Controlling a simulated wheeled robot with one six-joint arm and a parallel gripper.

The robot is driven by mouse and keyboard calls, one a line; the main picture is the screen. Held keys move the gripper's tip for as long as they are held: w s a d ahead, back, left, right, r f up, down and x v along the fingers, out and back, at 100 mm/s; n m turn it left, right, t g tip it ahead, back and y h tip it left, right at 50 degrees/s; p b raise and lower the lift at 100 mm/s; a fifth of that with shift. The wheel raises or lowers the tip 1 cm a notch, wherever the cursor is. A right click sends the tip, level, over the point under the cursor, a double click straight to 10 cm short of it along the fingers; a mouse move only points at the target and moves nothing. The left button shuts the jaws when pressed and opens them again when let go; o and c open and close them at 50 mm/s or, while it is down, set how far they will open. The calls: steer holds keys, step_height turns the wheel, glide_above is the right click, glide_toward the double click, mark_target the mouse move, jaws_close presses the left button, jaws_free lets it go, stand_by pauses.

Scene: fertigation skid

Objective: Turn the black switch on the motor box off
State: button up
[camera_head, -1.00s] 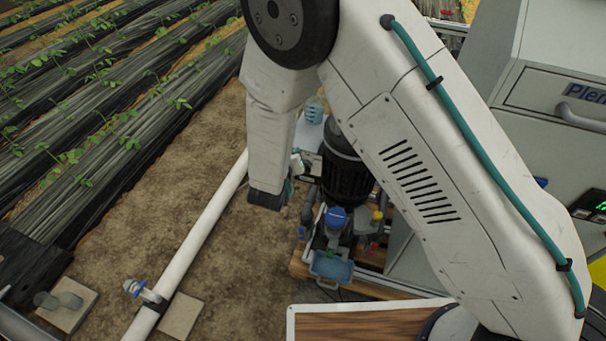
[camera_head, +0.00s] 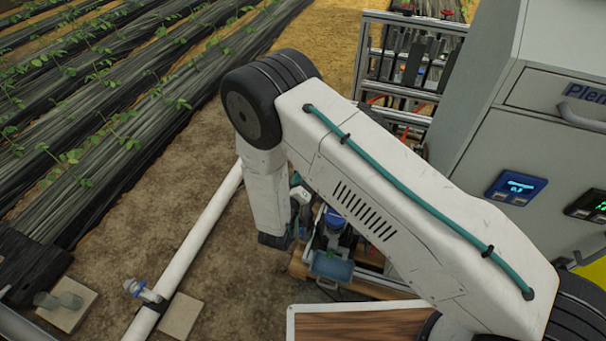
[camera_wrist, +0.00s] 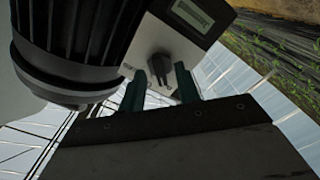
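The motor box (camera_wrist: 172,38) is a light grey box on the side of the black finned motor (camera_wrist: 75,45) in the wrist view. The black switch (camera_wrist: 158,66) is a small knob on its face, below a display or label plate. Small dark lettering beside the switch is too blurred to read. My gripper (camera_wrist: 160,85) has two dark green fingers, spread apart, with the switch showing in the gap between their tips. I cannot tell whether either finger touches it. In the head view my arm hides the motor, its box and the gripper.
A blue-capped pump unit (camera_head: 335,225) stands on a wooden pallet (camera_head: 300,268) beside my arm. A white pipe (camera_head: 200,235) runs along the soil at left. A grey cabinet (camera_head: 470,150) with panel displays stands at right.

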steer(key=shift+w+d, duration=0.15)
steer(key=shift+w, duration=0.2)
jaws_close()
steer(key=shift+m, duration=4.3)
